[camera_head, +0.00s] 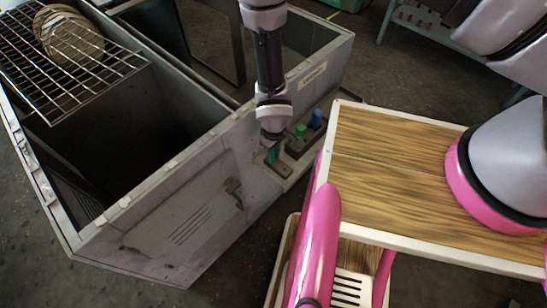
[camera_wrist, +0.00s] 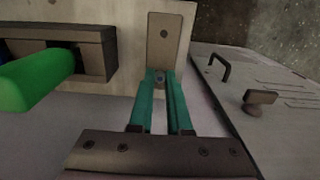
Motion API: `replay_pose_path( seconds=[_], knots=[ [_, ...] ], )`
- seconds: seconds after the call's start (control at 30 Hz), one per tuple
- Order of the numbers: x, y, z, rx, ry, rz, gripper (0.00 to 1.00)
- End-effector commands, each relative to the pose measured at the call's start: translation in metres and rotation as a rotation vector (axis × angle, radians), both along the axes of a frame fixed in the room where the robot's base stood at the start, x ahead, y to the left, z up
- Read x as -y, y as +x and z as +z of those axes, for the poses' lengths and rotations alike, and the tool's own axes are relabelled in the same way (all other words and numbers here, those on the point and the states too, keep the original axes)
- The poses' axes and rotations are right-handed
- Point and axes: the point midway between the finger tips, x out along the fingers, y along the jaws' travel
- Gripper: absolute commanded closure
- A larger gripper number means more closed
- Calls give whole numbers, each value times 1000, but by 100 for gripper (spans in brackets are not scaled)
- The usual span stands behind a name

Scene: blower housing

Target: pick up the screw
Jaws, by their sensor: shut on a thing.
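The screw (camera_wrist: 159,78) shows as a small grey metal piece between the tips of my gripper's teal fingers in the wrist view. My gripper (camera_wrist: 160,86) is shut on it, in front of a small brown plate (camera_wrist: 165,35) on the pale panel. Most of the screw is hidden between the fingers, and I cannot tell whether it is still seated in anything. In the head view my gripper (camera_head: 272,154) is at the side of the grey housing (camera_head: 185,195), and the screw cannot be made out there.
A green knob (camera_wrist: 38,80) sticks out to the left in the wrist view. In the head view the green knob (camera_head: 300,131) and a blue knob (camera_head: 316,118) stand beside my gripper. A wire rack (camera_head: 105,80) lies on the housing's open top.

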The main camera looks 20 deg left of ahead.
Motion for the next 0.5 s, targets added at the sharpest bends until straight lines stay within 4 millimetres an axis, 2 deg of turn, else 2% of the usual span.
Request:
replay_pose_path(
  seconds=[0.23, 0.37, 0.5],
  knots=[
    [-1, 1, 8, 1, 2, 0, 100],
    [-2, 1, 29, 0, 4, -2, 100],
    [-1, 1, 60, 0, 3, -2, 100]
  ],
)
